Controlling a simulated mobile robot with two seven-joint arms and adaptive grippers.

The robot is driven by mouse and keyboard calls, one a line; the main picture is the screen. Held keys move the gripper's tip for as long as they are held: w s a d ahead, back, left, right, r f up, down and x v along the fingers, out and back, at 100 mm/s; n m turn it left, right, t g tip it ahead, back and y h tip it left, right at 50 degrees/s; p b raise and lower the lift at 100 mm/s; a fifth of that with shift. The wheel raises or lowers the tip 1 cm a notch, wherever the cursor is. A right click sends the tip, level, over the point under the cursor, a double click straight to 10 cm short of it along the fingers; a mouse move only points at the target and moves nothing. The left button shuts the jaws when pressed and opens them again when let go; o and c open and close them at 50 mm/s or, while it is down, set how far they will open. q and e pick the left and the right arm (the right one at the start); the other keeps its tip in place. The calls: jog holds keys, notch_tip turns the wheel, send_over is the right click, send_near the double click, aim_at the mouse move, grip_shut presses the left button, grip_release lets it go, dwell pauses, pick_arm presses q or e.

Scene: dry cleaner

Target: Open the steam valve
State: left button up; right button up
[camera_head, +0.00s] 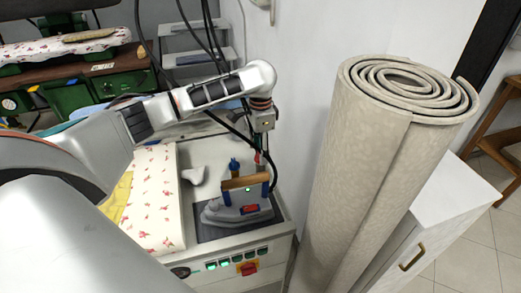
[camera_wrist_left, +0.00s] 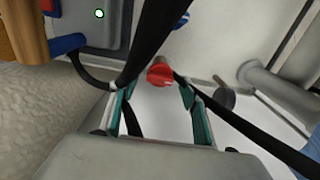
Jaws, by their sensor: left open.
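A round red knob, which looks like the steam valve (camera_wrist_left: 160,74), shows in the left wrist view just beyond my left gripper (camera_wrist_left: 157,98). The gap between the fingers is lined up with it. The fingers are open with nothing between them, and I cannot tell whether they touch the knob. In the head view my left gripper (camera_head: 262,150) points down behind the iron's wooden handle. A small red spot there (camera_head: 257,158) may be the same knob, mostly hidden. My right gripper is not in view.
The steam iron (camera_head: 235,213) sits on a dark pad on the ironing station, close to my gripper. Black hoses (camera_wrist_left: 150,40) pass near the fingers. A white wall and a rolled beige carpet (camera_head: 345,170) stand to the right.

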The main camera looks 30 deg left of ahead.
pick_arm(q)
jog(key=c, duration=1.1)
jog(key=shift+m, duration=0.4)
jog(key=m, duration=0.3)
jog(key=shift+m, duration=0.3)
jog(key=m, duration=0.9)
jog(key=shift+m, duration=2.3)
